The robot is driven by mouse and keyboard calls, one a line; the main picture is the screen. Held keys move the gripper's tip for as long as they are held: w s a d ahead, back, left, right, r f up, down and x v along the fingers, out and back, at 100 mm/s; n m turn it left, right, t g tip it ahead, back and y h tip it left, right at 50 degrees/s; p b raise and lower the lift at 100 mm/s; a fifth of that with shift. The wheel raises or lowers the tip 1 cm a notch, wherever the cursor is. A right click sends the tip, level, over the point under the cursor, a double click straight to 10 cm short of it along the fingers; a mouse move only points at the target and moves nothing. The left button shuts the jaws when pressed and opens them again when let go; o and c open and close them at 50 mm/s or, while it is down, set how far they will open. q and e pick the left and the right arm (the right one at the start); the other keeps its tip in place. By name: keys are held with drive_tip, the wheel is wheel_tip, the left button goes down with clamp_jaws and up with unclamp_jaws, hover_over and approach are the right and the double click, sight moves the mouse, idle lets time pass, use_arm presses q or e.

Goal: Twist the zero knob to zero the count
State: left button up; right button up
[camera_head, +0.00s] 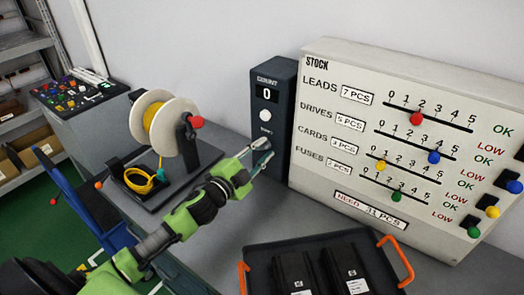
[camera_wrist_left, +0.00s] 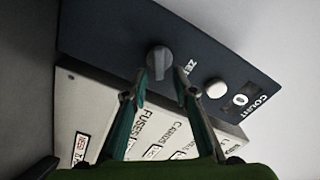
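The dark counter box (camera_head: 285,105) stands against the left end of the white stock panel. Its display (camera_head: 267,94) reads 0, with a white round button (camera_head: 265,115) below it. The zero knob (camera_wrist_left: 158,60) is a grey dial with a raised grip bar, seen in the left wrist view; in the head view my gripper largely hides it. My left gripper (camera_head: 266,150) is open in front of the box. In the left wrist view its fingertips (camera_wrist_left: 161,76) are apart, one to each side of the knob's lower end. I cannot tell whether they touch it. My right gripper is not in view.
The stock panel (camera_head: 320,60) with coloured sliders stands right of the box. A black tray (camera_head: 262,255) with orange handles lies in front. A cable spool stand (camera_head: 165,125) is at left. Some bare grey bench (camera_head: 240,222) lies between them.

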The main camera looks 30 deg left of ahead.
use_arm(q)
drive_tip(key=s+a, duration=0.1)
drive_tip(key=s, duration=1.1)
drive_tip(key=shift+a, duration=0.35)
